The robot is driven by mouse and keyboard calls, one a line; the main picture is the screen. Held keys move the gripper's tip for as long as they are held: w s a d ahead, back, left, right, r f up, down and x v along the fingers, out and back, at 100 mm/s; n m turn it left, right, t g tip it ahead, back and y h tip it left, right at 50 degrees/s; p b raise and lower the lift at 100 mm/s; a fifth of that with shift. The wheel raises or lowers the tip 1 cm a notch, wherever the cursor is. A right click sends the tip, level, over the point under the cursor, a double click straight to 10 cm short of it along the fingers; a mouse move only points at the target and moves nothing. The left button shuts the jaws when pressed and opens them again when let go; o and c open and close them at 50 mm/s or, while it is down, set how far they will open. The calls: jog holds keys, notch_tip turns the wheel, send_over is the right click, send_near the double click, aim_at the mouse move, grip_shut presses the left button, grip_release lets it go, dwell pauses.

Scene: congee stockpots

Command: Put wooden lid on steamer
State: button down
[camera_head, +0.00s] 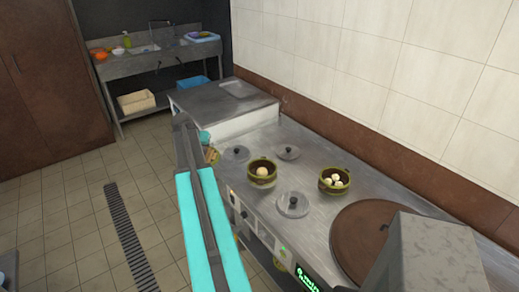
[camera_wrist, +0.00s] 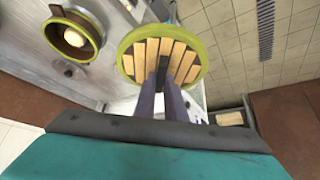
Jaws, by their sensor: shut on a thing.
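My gripper (camera_wrist: 163,78) is shut on the wooden lid (camera_wrist: 145,52), a round disc of pale slats with a yellow-green rim. In the head view the lid (camera_head: 213,155) shows only as a small piece beside my arm, left of the stove top. A green-rimmed steamer (camera_head: 262,163) with one pale bun stands uncovered on the steel counter, to the right of the lid. It also appears at the upper left of the wrist view (camera_wrist: 55,38), apart from the held lid. A second green-rimmed steamer (camera_head: 335,190) with several pale buns stands further right, also uncovered.
Grey metal lids lie on the counter around the steamers, at the back left (camera_head: 237,154), back middle (camera_head: 288,153) and front (camera_head: 293,206). A large brown round cover (camera_head: 365,240) lies at the right. A tiled wall (camera_head: 400,80) bounds the counter.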

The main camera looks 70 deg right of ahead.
jog(key=s+d+f+m+g+p, duration=0.1)
jog(key=s+d+f+m, duration=0.1)
jog(key=s+d, duration=0.6)
jog(key=s+d+f+m+g+p, duration=0.1)
jog(key=s+d+f+m, duration=0.1)
jog(key=s+d, duration=0.5)
jog(key=s+m, duration=0.1)
jog(key=s, duration=0.5)
jog(key=shift+s+d+f+g, duration=0.25)
jog(key=shift+s+d+g, duration=0.05)
jog(key=shift+d+g, duration=0.1)
jog(key=shift+a+f, duration=0.1)
jog(key=shift+f, duration=0.1)
jog(key=shift+f+b, duration=0.9)
jog(key=shift+f, duration=1.8)
jog(key=shift+b, duration=0.6)
jog(key=shift+f+b, duration=0.4)
jog(key=shift+f, duration=0.2)
jog(key=c, duration=2.1)
grip_release()
